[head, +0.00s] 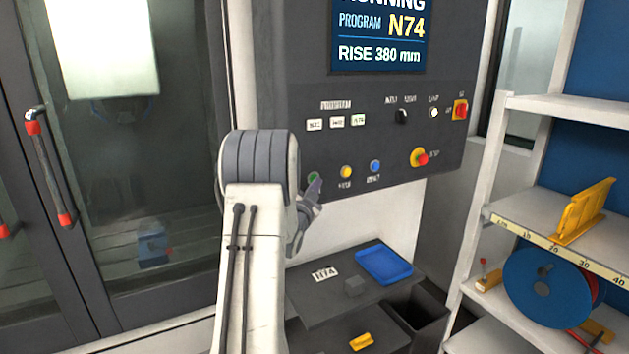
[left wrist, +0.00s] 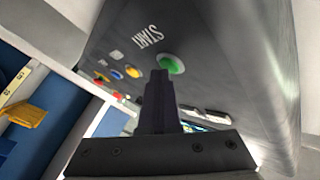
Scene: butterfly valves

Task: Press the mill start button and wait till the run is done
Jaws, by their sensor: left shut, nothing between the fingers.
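The mill's dark control panel (head: 375,120) stands ahead of me. Its screen (head: 380,38) reads RUNNING, PROGRAM N74, RISE 380 mm. The green start button (head: 313,178) is at the panel's lower left; it also shows in the left wrist view (left wrist: 171,64) below the word START. My left gripper (head: 316,188) is shut and empty, its fingertips close to the green button. In the left wrist view its fingers (left wrist: 160,75) point at the panel beside the button. I cannot tell whether they touch it. My right gripper is not in view.
Yellow (head: 346,172) and blue (head: 375,166) buttons sit right of the start button, with a red stop button (head: 421,158) further right. Mill doors with a red-ended handle (head: 48,165) are at left.

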